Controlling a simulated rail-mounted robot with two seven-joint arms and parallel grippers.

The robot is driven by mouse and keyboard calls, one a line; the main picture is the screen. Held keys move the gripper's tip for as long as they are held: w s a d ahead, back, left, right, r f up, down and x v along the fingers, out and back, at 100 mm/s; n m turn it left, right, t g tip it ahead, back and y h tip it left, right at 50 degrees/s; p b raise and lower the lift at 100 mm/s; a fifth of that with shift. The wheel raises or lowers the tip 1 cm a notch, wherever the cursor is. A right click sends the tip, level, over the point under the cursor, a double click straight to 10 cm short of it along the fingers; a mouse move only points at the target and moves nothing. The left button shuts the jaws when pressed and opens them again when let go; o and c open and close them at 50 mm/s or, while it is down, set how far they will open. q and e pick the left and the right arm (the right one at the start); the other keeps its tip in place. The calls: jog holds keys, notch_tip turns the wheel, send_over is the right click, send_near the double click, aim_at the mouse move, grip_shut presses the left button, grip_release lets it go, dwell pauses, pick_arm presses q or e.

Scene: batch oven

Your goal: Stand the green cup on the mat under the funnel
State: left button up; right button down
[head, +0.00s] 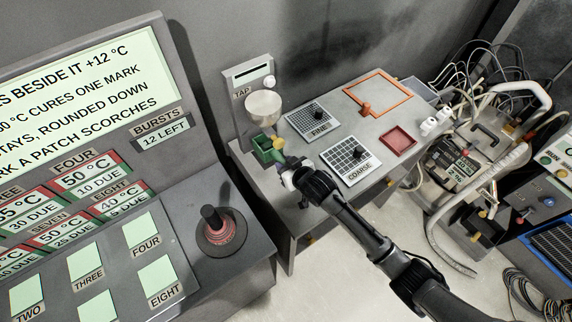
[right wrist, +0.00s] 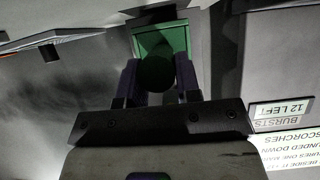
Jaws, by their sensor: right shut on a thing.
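The green cup (head: 266,154) is a small square open box in the head view, at the left end of the grey bench. It is just below the pale funnel (head: 263,106) of the tap stand. My right gripper (head: 284,163) reaches in from the lower right and is shut on the cup. In the right wrist view the green cup (right wrist: 161,40) is beyond the fingers, with a dark round green part between them (right wrist: 156,78). The mat is not visible; I cannot tell whether the cup touches it. My left gripper is out of view.
The FINE grid plate (head: 313,120), COARSE grid plate (head: 350,158), red tray (head: 398,140) and orange frame (head: 379,92) lie on the bench. A console with a joystick (head: 218,226) stands at left. Cables and equipment crowd the right.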

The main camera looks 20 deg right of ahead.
jog(key=shift+f, duration=0.1)
jog(key=shift+f, duration=0.3)
jog(key=shift+s+d+f, duration=0.15)
jog(key=shift+f, duration=0.25)
jog(key=c, duration=0.8)
grip_release()
jog(key=shift+f, duration=0.2)
jog(key=shift+r, duration=0.5)
jog(key=r+p+v, duration=0.1)
jog(key=v, duration=1.1)
jog(key=shift+p, duration=0.35)
